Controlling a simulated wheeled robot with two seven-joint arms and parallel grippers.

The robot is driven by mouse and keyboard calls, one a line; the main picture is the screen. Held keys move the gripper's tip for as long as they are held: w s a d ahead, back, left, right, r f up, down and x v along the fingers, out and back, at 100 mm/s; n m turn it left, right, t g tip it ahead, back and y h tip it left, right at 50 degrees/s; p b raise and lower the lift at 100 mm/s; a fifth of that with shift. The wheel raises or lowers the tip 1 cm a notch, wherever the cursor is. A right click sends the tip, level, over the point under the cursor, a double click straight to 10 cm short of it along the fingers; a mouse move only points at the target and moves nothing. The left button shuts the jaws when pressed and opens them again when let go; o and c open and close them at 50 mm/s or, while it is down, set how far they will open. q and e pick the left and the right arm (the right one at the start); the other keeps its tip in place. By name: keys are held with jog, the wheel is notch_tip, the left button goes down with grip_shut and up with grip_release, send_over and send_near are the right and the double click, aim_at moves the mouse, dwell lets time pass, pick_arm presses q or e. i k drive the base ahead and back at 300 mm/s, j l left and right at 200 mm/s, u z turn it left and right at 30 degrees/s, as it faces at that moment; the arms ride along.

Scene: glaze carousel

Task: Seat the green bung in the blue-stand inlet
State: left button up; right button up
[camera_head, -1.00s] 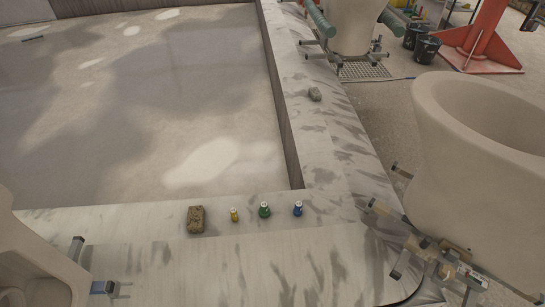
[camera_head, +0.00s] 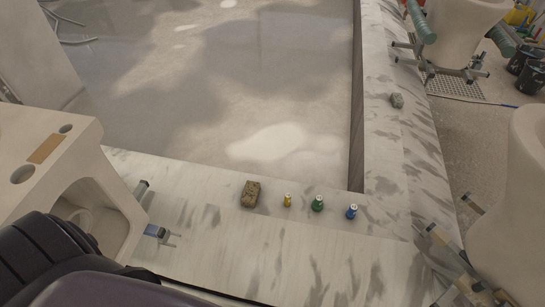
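The green bung (camera_head: 317,203) is a small green piece with a pale top, standing upright on the pale marbled ledge (camera_head: 230,240). A yellow bung (camera_head: 287,200) stands to its left and a blue bung (camera_head: 351,211) to its right. A large pale cast piece (camera_head: 50,165) with round holes is at the left; a metal bracket with a blue part (camera_head: 157,231) sticks out from its right side. I cannot tell which thing is the blue stand, and its inlet is not clearly visible. Neither of my grippers is in view.
A brown sponge-like block (camera_head: 250,193) lies left of the bungs. A grey block (camera_head: 396,101) lies farther back on the ledge. Pale vessels on metal brackets stand at the right (camera_head: 515,215) and far right (camera_head: 456,35). The ledge in front of the bungs is clear.

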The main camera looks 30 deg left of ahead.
aim_at(53, 162)
jog(key=u, duration=2.75)
jog(key=z, duration=2.45)
jog(key=l+u, duration=0.3)
jog(key=u, duration=0.15)
jog(key=l+u, duration=0.3)
jog(key=u, duration=0.15)
jog(key=k+l+u, duration=0.1)
jog(key=l+u, duration=0.2)
jog(key=u, duration=0.2)
